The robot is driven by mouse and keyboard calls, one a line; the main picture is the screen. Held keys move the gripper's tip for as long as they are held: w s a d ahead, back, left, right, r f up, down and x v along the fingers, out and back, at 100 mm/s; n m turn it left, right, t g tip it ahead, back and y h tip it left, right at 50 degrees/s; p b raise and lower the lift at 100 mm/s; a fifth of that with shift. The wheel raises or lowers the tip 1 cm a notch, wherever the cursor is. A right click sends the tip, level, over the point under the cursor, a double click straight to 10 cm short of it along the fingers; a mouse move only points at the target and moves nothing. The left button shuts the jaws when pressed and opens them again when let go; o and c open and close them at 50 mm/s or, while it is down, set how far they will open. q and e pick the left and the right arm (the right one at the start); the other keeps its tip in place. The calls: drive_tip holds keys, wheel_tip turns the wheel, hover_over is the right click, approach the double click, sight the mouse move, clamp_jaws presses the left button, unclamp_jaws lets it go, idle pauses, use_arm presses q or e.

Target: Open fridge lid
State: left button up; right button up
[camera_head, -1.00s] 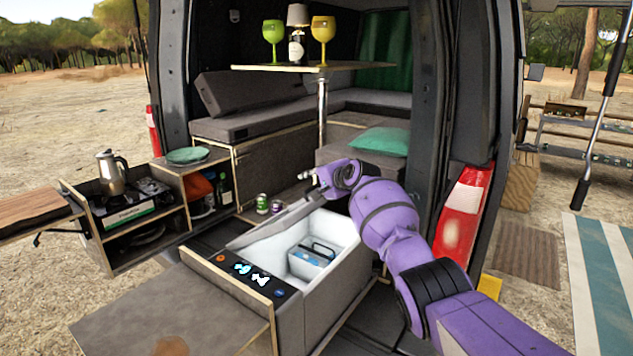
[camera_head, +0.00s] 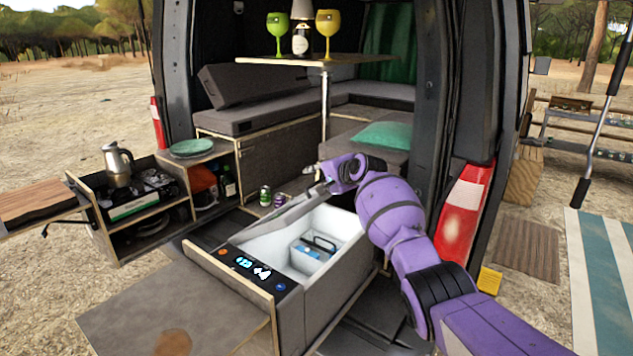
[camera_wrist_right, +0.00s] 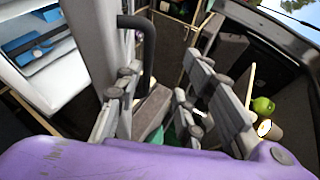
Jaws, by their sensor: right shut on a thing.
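The fridge box (camera_head: 345,275) is a grey chest with a white inside, standing behind a control panel. Its grey lid (camera_head: 285,217) is raised and tilted, so the white interior shows. In the right wrist view the lid (camera_wrist_right: 95,45) is a pale grey slab with a dark bar handle (camera_wrist_right: 149,50), beside the gripper fingers (camera_wrist_right: 160,85). The exact contact is partly hidden. My left gripper is not in view.
A blue item (camera_head: 307,250) lies inside the fridge. Cans (camera_head: 265,196) stand just behind the lid. A kitchen unit with a kettle (camera_head: 118,165) is at left. The van's door pillar (camera_head: 465,110) and red tail light (camera_head: 463,215) are close to my right arm.

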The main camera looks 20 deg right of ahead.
drive_tip(key=shift+t, duration=0.5)
drive_tip(key=r, duration=0.2)
drive_tip(key=s+r, duration=0.1)
drive_tip(key=r, duration=0.1)
drive_tip(key=s+d+r, duration=0.1)
drive_tip(key=r, duration=0.1)
drive_tip(key=shift+r, duration=0.1)
drive_tip(key=shift+w+a+f, duration=0.1)
drive_tip(key=shift+w+f, duration=0.2)
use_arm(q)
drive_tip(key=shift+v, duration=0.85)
use_arm(e)
drive_tip(key=v, duration=1.2)
drive_tip(key=shift+s+r, duration=0.1)
